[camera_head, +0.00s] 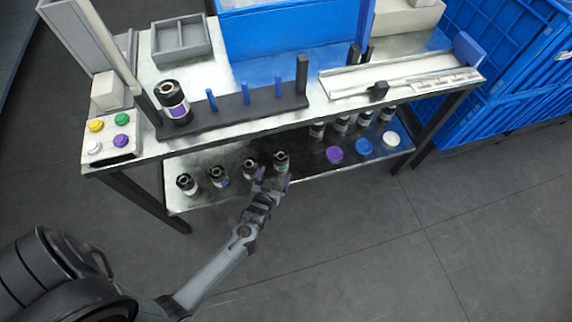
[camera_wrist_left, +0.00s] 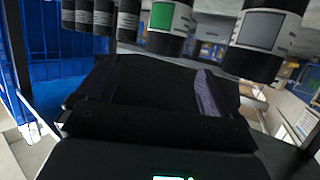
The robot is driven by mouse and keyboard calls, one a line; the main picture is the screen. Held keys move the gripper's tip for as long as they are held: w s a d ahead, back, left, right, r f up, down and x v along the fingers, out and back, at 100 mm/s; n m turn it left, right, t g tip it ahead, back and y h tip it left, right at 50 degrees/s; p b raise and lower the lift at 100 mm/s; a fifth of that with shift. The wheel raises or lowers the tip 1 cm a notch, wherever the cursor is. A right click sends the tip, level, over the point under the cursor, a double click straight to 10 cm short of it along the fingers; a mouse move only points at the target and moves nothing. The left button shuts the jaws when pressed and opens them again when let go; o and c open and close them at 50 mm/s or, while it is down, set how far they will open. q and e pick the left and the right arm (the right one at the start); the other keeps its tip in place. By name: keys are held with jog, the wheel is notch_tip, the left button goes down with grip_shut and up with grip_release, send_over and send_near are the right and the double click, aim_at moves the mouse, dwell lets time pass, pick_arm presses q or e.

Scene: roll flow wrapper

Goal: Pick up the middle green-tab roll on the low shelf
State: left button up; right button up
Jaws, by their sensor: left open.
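A black roll with a green label (camera_head: 281,161) stands on the low shelf (camera_head: 210,200), at the right end of a row of similar rolls. It also shows in the left wrist view (camera_wrist_left: 168,26), just beyond my fingers and partly cut off by the top edge. My left gripper (camera_head: 270,181) is at the shelf's front edge, just in front of and below this roll in the head view. In the left wrist view the gripper (camera_wrist_left: 155,72) is open, with no roll between its fingers. Whether a finger touches the roll cannot be told. My right gripper is not in view.
Other rolls (camera_head: 250,168) (camera_head: 218,176) (camera_head: 186,184) stand left of the green-label roll. A grey-label roll (camera_wrist_left: 264,38) is near in the wrist view. Purple (camera_head: 334,155) and blue (camera_head: 363,146) pieces lie rightward. The metal tabletop (camera_head: 225,128) overhangs the shelf.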

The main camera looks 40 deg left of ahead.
aim_at(279, 163)
pick_arm(q)
jog(key=b+x, duration=0.1)
jog(key=x, duration=0.1)
jog(key=a+b+x, duration=0.1)
jog(key=x, duration=0.1)
jog(key=shift+w+a+f, duration=0.1)
jog(key=shift+w, duration=0.1)
jog(key=shift+w+b, duration=0.3)
jog(key=shift+w, duration=0.05)
jog(key=shift+w+f+b, duration=0.4)
jog(key=shift+b, duration=0.2)
jog(key=b+x, duration=0.2)
jog(key=x, duration=0.1)
jog(key=shift+a+r, duration=0.1)
jog(key=shift+a, duration=0.15)
jog(key=shift+w+a+b, duration=0.15)
jog(key=shift+w+b, duration=0.3)
jog(key=shift+w, duration=0.05)
jog(key=shift+s, duration=0.1)
